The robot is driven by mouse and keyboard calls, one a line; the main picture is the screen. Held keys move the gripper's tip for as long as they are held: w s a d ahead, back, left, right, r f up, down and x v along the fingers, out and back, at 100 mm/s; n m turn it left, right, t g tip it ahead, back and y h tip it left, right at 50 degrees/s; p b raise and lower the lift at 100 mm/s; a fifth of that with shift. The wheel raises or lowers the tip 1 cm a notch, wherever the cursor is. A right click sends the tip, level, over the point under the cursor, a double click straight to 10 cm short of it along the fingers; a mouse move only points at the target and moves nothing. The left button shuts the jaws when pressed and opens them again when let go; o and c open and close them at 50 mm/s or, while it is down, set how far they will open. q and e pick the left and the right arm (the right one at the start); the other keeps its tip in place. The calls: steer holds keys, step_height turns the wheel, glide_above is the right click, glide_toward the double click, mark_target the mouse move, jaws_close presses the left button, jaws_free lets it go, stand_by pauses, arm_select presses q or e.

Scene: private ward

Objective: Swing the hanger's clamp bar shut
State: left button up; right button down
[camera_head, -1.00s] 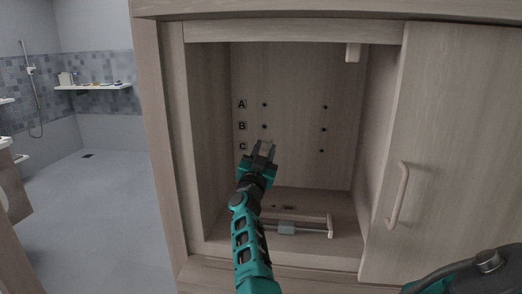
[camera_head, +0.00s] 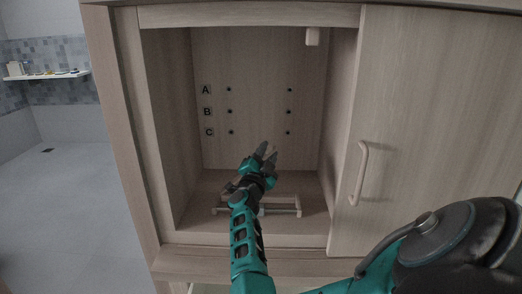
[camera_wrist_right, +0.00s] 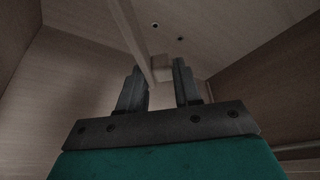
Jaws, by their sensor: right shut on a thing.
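The hanger (camera_head: 283,211) is a pale wooden frame lying on the floor of the open cabinet, partly hidden behind my right forearm. My right gripper (camera_head: 267,153) reaches into the cabinet over it, fingers pointing at the back wall. In the wrist view my right gripper (camera_wrist_right: 163,88) has a pale bar (camera_wrist_right: 136,45) between its fingers, which are a little apart. I take this bar for the clamp bar; its far end runs out of the top of the view. How it joins the hanger is hidden. My left gripper is not in view.
The cabinet's back wall (camera_head: 258,75) has letters A, B, C and two columns of holes. A door panel (camera_head: 425,110) with a vertical handle (camera_head: 359,172) stands to the right. Open floor (camera_head: 60,200) lies left.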

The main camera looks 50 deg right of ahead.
stand_by(0.4)
steer(key=c, duration=0.9)
jaws_free()
steer(key=shift+s+a+f, duration=0.1)
steer(key=shift+f, duration=0.1)
